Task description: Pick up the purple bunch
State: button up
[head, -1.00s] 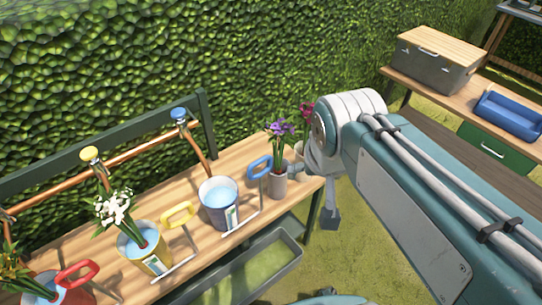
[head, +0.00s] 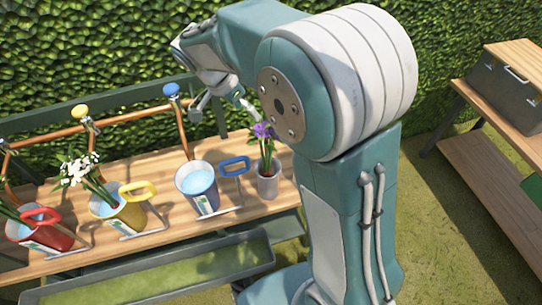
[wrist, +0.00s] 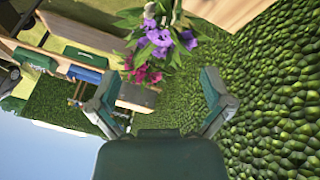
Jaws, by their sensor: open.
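The purple bunch (head: 264,133) stands upright with green stems in a small grey pot (head: 268,184) at the right end of the wooden bench. My gripper (head: 222,101) is open and empty, behind and to the upper left of the bunch. In the wrist view the purple blooms (wrist: 163,38) hang from the top edge, beyond the spread fingers of my gripper (wrist: 161,82), apart from them. A pink bunch (wrist: 147,75) shows just below the purple one there. My arm hides the pink bunch in the head view.
On the bench (head: 165,155), left of the pot, stand a blue bucket (head: 203,196), a yellow bucket (head: 125,218) with white flowers (head: 77,172), and a red bucket (head: 50,238). A copper pipe with taps (head: 130,116) runs behind them. A hedge (head: 60,50) rises behind.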

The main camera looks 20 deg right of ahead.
aim_at(265, 134)
notch_tip(265, 134, down, 5)
jog(key=shift+a+r, duration=0.15)
jog(key=d+f, duration=0.4)
jog(key=shift+d+f, duration=0.25)
jog(key=shift+d, duration=0.05)
jog(key=shift+a+f, duration=0.15)
jog(key=shift+f, duration=0.1)
jog(key=shift+s+a, duration=0.1)
jog(key=shift+a, duration=0.35)
jog(key=shift+d, duration=0.35)
jog(key=c, duration=1)
jog(key=shift+o, duration=0.2)
jog(key=shift+d, duration=0.15)
